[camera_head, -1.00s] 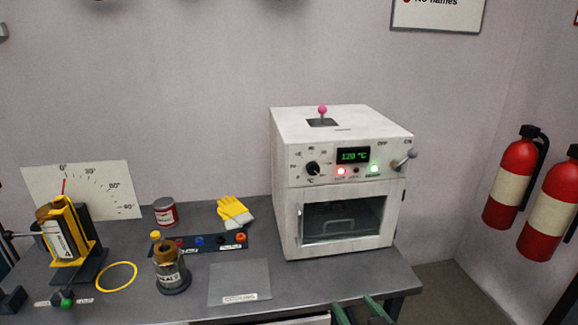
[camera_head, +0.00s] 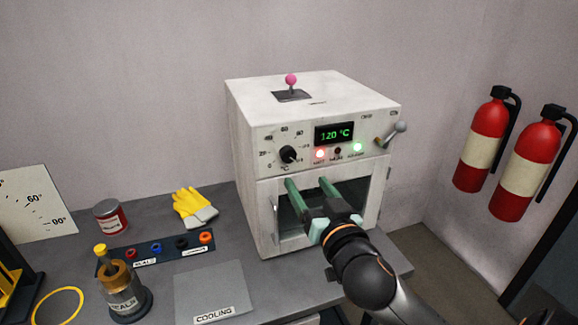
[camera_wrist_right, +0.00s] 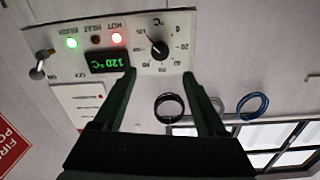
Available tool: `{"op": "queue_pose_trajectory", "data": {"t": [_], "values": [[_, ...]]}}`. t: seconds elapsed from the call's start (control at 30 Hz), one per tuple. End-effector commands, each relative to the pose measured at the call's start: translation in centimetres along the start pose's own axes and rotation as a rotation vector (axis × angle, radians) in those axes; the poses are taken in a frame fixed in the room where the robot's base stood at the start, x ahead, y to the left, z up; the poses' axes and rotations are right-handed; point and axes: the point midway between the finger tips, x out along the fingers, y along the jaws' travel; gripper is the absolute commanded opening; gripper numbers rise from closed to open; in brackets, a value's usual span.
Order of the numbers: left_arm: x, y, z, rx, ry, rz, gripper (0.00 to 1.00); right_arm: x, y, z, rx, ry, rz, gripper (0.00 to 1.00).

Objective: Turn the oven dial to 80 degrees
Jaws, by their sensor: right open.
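The white oven (camera_head: 245,125) stands on the bench. Its black dial (camera_head: 289,155) is on the left of the front panel, and the green display (camera_head: 334,134) reads 120 °C. The dial also shows in the right wrist view (camera_wrist_right: 159,49), which is turned upside down, above and between the fingers. My right gripper (camera_head: 307,182) is open and empty, in front of the oven just below the panel, its fingers pointing up toward it. It appears apart from the dial. My left gripper is not in view.
A lever switch (camera_head: 392,133) sticks out at the panel's right. A pink-knobbed lever (camera_head: 291,80) rises from the oven top. Fire extinguishers (camera_head: 482,140) hang at right.

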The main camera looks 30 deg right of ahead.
Motion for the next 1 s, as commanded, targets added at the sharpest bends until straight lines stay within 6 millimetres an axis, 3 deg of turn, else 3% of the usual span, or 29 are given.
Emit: {"op": "queue_pose_trajectory", "data": {"t": [0.03, 0.2, 0.5, 0.8, 1.0], "values": [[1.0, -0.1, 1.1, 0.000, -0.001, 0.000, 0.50, 0.3, 0.1, 0.5, -0.002, 0.007, -0.003, 0.74], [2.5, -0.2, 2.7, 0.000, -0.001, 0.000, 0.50, 1.1, 0.1, 0.5, -0.008, 0.004, -0.004, 0.74], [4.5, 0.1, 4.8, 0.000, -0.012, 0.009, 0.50, 3.6, 0.1, 0.4, -0.009, 0.002, -0.002, 0.74], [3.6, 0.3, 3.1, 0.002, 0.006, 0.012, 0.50, 8.8, 0.0, -0.1, -0.009, -0.004, 0.000, 0.74], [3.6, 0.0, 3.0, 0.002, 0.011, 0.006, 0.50, 10.7, 0.0, 0.0, -0.007, -0.004, -0.001, 0.74]]}}
